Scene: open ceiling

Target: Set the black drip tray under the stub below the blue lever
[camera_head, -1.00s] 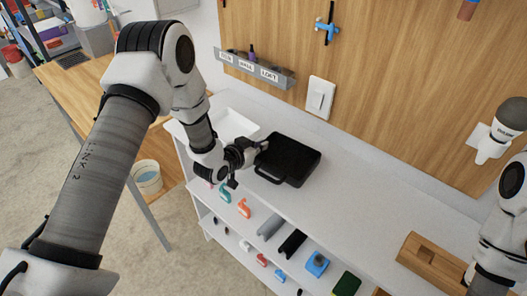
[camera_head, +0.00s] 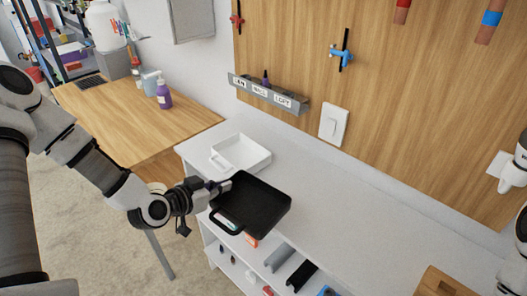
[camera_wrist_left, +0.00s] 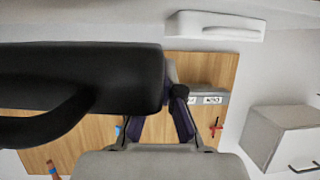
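The black drip tray (camera_head: 262,203) is a shallow square tray with a loop handle at its near left corner. My left gripper (camera_head: 222,187) is shut on its left edge and holds it over the front edge of the white counter. In the left wrist view the tray (camera_wrist_left: 80,72) fills the left side, beside the gripper fingers (camera_wrist_left: 158,118). A blue lever-like fitting (camera_head: 343,54) with a dark upright bar is on the wooden panel. A brown stub with a blue band (camera_head: 490,20) is higher at the right. My right gripper is out of view.
A white tray (camera_head: 240,140) stands on the counter (camera_head: 340,190) behind the black tray. A labelled grey rail (camera_head: 268,94) and a white switch (camera_head: 333,122) are on the wall side. Small parts lie on the shelf below. The counter's middle is clear.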

